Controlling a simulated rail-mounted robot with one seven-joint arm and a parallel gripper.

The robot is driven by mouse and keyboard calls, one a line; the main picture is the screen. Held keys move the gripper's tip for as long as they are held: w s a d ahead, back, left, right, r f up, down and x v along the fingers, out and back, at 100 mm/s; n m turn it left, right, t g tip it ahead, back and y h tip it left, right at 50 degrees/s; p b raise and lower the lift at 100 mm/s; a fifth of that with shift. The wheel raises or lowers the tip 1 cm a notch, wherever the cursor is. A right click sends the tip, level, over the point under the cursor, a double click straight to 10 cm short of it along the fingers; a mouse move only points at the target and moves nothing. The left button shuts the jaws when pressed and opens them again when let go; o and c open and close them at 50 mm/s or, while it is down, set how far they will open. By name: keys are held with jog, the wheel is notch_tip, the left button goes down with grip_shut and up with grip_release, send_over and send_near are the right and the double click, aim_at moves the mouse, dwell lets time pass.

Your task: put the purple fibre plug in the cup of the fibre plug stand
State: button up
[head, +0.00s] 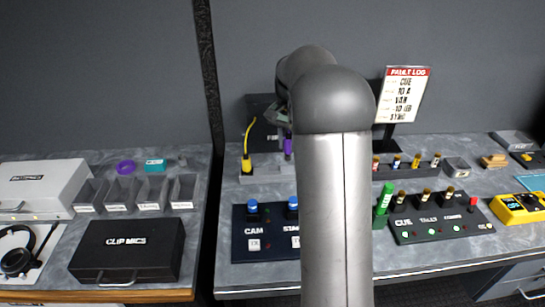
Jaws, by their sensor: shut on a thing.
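The purple fibre plug (287,147) shows as a small upright purple piece just left of my arm, at the back of the right-hand bench. My gripper (284,130) is above it, mostly hidden behind my arm, and is shut on the plug. The fibre plug stand (259,171) is a low grey block below, partly hidden by my arm. A yellow plug (246,165) with a yellow cable stands upright at its left. The cup is not clearly visible, and I cannot tell whether the purple plug touches the stand.
A dark panel (262,137) stands behind the stand. In front is a CAM panel (252,244) with blue knobs. A green bottle-like item (383,200), a CUE panel (440,229) and a rack of small plugs (415,168) are right of my arm. A black case (126,250) lies left.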

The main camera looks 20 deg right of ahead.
jog(key=shift+w+a+f+p, duration=0.25)
jog(key=shift+w+f, duration=0.55)
jog(key=shift+f, duration=0.7)
jog(key=shift+w+a+f+p, duration=0.1)
jog(key=shift+w+a+f, duration=0.3)
jog(key=shift+w+f, duration=0.8)
jog(key=shift+w+a+f+p, duration=0.2)
jog(key=shift+w+a+f, duration=0.15)
jog(key=shift+f, duration=1.5)
jog(key=shift+f, duration=0.15)
jog(key=o, duration=1)
